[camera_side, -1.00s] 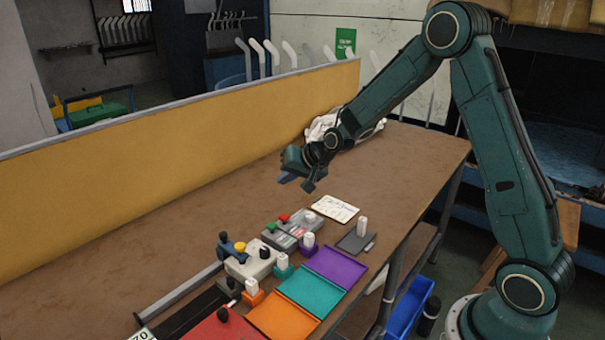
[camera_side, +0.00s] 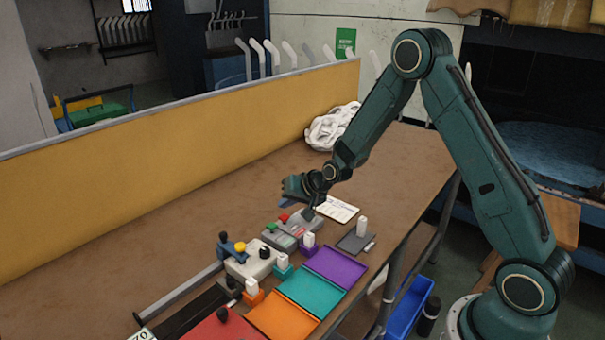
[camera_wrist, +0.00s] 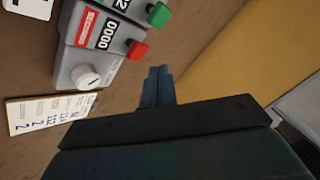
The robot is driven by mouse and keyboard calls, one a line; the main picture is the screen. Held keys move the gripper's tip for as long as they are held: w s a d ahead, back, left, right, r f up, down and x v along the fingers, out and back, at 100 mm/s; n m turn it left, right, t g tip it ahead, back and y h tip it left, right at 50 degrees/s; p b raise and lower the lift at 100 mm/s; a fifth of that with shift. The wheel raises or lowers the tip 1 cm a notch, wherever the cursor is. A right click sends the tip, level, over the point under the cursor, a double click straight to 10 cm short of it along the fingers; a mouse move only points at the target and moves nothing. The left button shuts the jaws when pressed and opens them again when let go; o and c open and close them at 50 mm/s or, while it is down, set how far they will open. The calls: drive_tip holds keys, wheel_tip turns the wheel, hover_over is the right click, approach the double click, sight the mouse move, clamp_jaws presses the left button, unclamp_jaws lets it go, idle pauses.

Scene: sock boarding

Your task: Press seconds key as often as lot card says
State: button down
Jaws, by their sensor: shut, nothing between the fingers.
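The grey counter box (camera_side: 290,238) stands on the brown table and shows in the wrist view (camera_wrist: 72,45). Its red key (camera_wrist: 138,50) sits beside a display reading 0000 with a red label that looks like "SECONDS". A green key (camera_wrist: 158,14) sits beside a second display, cut off, ending in 2. The lot card (camera_side: 338,209) lies flat behind the box. In the wrist view the card (camera_wrist: 45,113) carries blue handwriting, too small to read surely; a 2 shows. My gripper (camera_wrist: 160,75) is shut and empty, above the table near the red key, apart from it.
A white knob (camera_wrist: 87,77) is on the counter box. Purple (camera_side: 335,266), teal (camera_side: 311,290) and orange (camera_side: 284,314) trays line the front edge. A control box with knobs (camera_side: 250,262) stands left. A yellow wall (camera_side: 150,165) bounds the back; white cloth (camera_side: 331,127) lies far off.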

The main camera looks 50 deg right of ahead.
drive_tip(key=shift+f, duration=0.55)
drive_tip(key=shift+f, duration=1.1)
idle(3.0)
drive_tip(key=shift+r, duration=1.1)
drive_tip(key=shift+r, duration=2.5)
